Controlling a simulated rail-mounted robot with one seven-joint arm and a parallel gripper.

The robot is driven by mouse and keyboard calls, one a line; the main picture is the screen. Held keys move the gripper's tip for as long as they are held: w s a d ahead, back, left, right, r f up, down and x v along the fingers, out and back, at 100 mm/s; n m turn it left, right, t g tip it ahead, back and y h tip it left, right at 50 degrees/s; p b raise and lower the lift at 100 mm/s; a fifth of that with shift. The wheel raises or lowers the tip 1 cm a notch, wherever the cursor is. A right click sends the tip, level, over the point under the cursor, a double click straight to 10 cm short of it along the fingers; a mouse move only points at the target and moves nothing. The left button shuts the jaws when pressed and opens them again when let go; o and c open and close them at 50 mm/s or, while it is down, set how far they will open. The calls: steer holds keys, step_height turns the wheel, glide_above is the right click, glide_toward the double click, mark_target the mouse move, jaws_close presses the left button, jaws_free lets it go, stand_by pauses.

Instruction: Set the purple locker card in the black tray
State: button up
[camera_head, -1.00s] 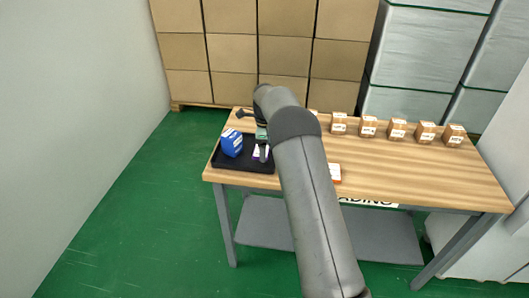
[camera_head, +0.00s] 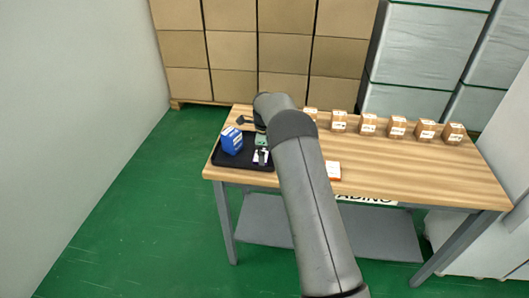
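The black tray (camera_head: 228,164) lies on the left end of the wooden table. A small purple and white piece, which looks like the purple locker card (camera_head: 256,157), shows in the tray's right part, beside my gripper's fingers. My gripper (camera_head: 262,158) is over the right part of the tray, pointing down at the card. The fingers are small and dark and partly cover the card. I cannot tell whether they are open, or whether they touch or hold it. My arm hides the tray's right edge.
A blue box (camera_head: 232,141) stands in the tray's left part. A white and orange box (camera_head: 333,170) lies on the table right of my arm. Several small brown cartons (camera_head: 397,129) line the back edge. The table's (camera_head: 420,170) front right is clear.

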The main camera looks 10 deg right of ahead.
step_height(320, 180, up, 12)
steer(key=s+r+n, duration=0.5)
steer(key=s+r, duration=0.2)
steer(key=s, duration=0.2)
steer(key=s+a+f+n, duration=0.1)
steer(key=s+n, duration=0.7)
steer(key=s, duration=1)
steer(key=s+f+n, duration=0.2)
steer(key=s+n, duration=0.7)
steer(key=s, duration=1)
steer(key=shift+s+a+f+b, duration=0.2)
steer(key=shift+a+f+b, duration=0.15)
steer(key=shift+b, duration=0.1)
steer(key=shift+r, duration=0.1)
